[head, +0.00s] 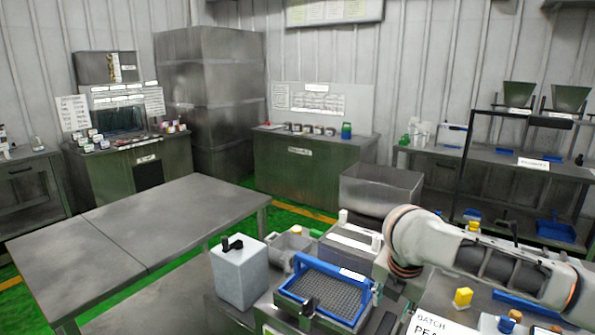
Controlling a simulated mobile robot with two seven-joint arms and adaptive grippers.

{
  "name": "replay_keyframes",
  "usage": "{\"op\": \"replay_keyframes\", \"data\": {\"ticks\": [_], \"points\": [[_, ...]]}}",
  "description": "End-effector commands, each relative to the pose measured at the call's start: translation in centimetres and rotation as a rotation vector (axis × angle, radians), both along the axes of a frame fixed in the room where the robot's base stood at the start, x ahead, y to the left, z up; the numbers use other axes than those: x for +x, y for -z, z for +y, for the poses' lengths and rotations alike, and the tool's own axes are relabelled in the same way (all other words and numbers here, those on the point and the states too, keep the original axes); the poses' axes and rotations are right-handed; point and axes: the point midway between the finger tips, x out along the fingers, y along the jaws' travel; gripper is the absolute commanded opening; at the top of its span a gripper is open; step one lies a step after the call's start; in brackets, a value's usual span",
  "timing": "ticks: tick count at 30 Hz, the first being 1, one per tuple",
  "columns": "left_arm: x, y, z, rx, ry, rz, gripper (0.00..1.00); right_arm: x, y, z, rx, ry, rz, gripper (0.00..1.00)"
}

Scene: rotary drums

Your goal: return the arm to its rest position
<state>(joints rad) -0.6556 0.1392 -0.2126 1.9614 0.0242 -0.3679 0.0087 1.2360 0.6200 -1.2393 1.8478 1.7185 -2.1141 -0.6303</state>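My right arm (490,262) reaches across the lower right, a pale link with dark panels above the bench. I cannot make out the fingers of my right gripper, so whether it is open or shut does not show. No object is visibly held. My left arm and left gripper are not in view.
A dark lamp post (472,165) stands behind the arm. A bare metal table (140,232) is at left.

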Motion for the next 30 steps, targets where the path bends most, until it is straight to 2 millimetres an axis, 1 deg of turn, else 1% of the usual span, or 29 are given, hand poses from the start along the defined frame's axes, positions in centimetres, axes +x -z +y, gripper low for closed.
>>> {"op": "replay_keyframes", "data": {"ticks": [1, 5, 6, 8, 9, 12, 15, 18, 21, 24, 26, 29, 30], "points": [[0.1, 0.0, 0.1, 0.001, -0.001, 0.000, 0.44, -0.4, 1.4, 1.2, 0.044, 0.018, 0.008, 0.37], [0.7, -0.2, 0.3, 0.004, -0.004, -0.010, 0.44, -1.2, 4.1, 4.3, 0.171, 0.085, 0.013, 0.37], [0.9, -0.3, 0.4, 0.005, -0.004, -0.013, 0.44, -1.5, 5.1, 5.4, 0.216, 0.109, 0.016, 0.37], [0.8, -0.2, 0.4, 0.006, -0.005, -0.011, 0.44, -2.0, 6.6, 7.1, 0.294, 0.156, 0.023, 0.37], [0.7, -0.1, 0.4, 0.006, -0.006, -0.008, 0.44, -2.4, 7.6, 8.4, 0.350, 0.191, 0.028, 0.37], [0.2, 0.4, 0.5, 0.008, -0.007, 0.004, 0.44, -3.3, 9.9, 11.3, 0.499, 0.295, 0.044, 0.37], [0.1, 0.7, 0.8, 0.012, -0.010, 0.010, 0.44, -4.2, 12.0, 13.7, 0.643, 0.408, 0.058, 0.37], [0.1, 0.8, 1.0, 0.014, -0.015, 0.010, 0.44, -4.9, 13.8, 15.4, 0.779, 0.532, 0.070, 0.37], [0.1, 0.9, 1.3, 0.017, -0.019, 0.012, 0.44, -5.6, 15.5, 16.4, 0.907, 0.665, 0.079, 0.37], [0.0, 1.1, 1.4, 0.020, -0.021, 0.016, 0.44, -6.3, 17.3, 16.6, 1.023, 0.803, 0.080, 0.37], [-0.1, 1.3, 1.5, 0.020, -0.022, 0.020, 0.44, -6.8, 18.4, 16.3, 1.086, 0.888, 0.078, 0.37], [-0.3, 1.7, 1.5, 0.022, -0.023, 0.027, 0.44, -7.8, 20.4, 15.2, 1.179, 1.031, 0.062, 0.37], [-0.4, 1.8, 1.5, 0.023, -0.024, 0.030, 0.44, -8.3, 21.3, 14.6, 1.212, 1.089, 0.053, 0.37]]}}
